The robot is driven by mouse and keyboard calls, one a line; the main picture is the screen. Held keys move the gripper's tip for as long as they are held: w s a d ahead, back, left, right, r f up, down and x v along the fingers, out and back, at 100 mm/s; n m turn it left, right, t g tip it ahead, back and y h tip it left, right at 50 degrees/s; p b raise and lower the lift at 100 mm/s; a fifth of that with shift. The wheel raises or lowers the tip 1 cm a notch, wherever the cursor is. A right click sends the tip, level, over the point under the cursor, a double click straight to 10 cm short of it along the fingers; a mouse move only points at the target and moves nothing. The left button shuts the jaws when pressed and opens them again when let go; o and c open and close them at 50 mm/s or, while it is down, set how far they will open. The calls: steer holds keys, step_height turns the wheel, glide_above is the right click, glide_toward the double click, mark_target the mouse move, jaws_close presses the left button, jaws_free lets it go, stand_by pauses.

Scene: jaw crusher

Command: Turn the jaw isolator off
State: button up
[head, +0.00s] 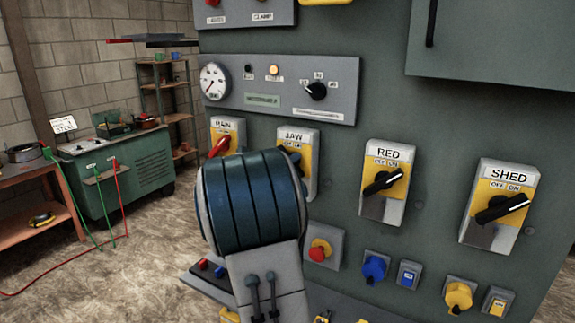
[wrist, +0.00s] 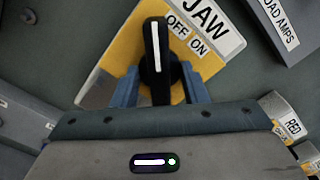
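The jaw isolator (head: 311,142) is a yellow and grey switch labelled JAW on the green panel, partly hidden behind my arm in the head view. In the wrist view, the isolator plate (wrist: 120,45) appears tilted. Its black handle (wrist: 157,50) with a white stripe points up in the picture, its tip beside the word OFF, away from ON. My gripper (wrist: 160,88) has its two blue fingers apart, one on each side of the handle's base. I see no clear grip on it; contact is hard to tell. The fingertips are hidden in the head view.
The rain isolator (head: 228,128) is close on the left; the red isolator (head: 383,205) and shed isolator (head: 488,225) are on the right. A gauge panel (head: 245,95) is above. A red push button (head: 318,252) and blue knob (head: 374,267) are below.

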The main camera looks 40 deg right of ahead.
steer(key=b+v, duration=0.2)
steer(key=v, duration=1.2)
steer(key=shift+d+f, duration=0.1)
steer(key=shift+d, duration=0.05)
steer(key=s+a+f+m+g+y, duration=0.2)
steer(key=s+a+f+m+y, duration=0.1)
steer(key=s+f+m, duration=0.3)
steer(key=s+a+f+m+g+y, duration=0.2)
steer(key=s+f+m+g+y, duration=0.15)
steer(key=s+m, duration=0.45)
steer(key=s+a+f+m+t+y, duration=0.1)
steer(key=s+a+f+m+y, duration=0.2)
steer(key=a+m, duration=0.5)
steer(key=s+a+f+m+y, duration=0.3)
steer(key=s+a+m+y, duration=0.2)
steer(key=a+m+y, duration=0.2)
steer(key=a+m, duration=0.2)
steer(key=shift+s+a+f+m+t, duration=0.25)
steer(key=shift+s+a+m+t, duration=0.05)
steer(key=shift+s+t, duration=0.05)
steer(key=shift+d, duration=0.1)
